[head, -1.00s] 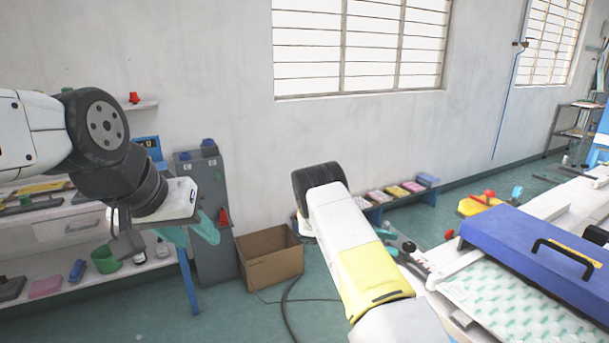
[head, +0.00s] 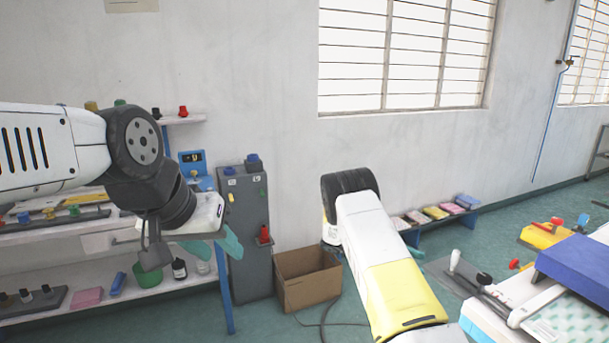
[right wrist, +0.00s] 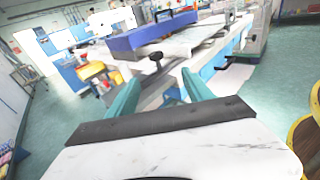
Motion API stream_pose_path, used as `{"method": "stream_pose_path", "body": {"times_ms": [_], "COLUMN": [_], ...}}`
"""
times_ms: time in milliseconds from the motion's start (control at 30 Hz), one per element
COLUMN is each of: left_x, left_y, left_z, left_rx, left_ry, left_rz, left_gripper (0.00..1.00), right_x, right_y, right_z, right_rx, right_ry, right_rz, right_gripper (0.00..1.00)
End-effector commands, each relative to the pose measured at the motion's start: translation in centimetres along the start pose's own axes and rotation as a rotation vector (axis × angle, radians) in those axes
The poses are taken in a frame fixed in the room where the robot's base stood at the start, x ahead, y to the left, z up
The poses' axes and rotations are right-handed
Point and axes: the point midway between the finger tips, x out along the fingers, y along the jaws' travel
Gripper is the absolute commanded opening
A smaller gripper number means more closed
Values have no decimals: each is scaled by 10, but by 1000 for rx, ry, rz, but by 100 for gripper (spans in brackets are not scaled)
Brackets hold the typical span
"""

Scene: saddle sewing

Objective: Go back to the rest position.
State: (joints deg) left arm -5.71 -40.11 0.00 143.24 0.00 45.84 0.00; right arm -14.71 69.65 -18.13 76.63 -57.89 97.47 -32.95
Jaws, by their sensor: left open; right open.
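My left gripper (head: 230,244) shows in the head view at the left, in front of the shelf bench. Its teal fingers are seen partly side-on, open, with nothing visible between them. That blue cover also shows at the right edge of the head view (head: 580,265).
A shelf bench (head: 95,243) with bottles and tools stands at the left. A grey cabinet (head: 250,235) and an open cardboard box (head: 308,283) stand by the wall. A low blue rack (head: 415,234) with coloured packs is behind my right arm. Green floor lies between.

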Motion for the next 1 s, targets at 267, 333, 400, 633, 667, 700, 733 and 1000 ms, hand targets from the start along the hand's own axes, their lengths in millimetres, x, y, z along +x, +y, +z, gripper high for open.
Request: {"method": "stream_pose_path", "body": {"times_ms": [267,333,400,633,667,700,733,1000], "left_x": [0,0,0,0,0,0,0,0], "left_y": [0,0,0,0,0,0,0,0], "left_z": [0,0,0,0,0,0,0,0], "left_rx": [1,0,1,0,0,0,1,0], "left_ry": [0,0,0,0,0,0,0,0], "left_rz": [0,0,0,0,0,0,0,0], "left_gripper": [42,42,42,42,42,42,42,42], "right_x": [5,6,7,4,3,0,-2,-25], "right_y": [-11,-16,-22,-58,-65,-74,-81,-148], "right_z": [26,35,44,89,95,104,110,164], "right_rx": [63,86,112,258,280,312,336,558], "right_ry": [147,201,261,558,604,664,710,1100], "right_rz": [-58,-79,-101,-211,-229,-251,-267,-414], "right_gripper": [60,60,60,60,60,60,60,60]}}
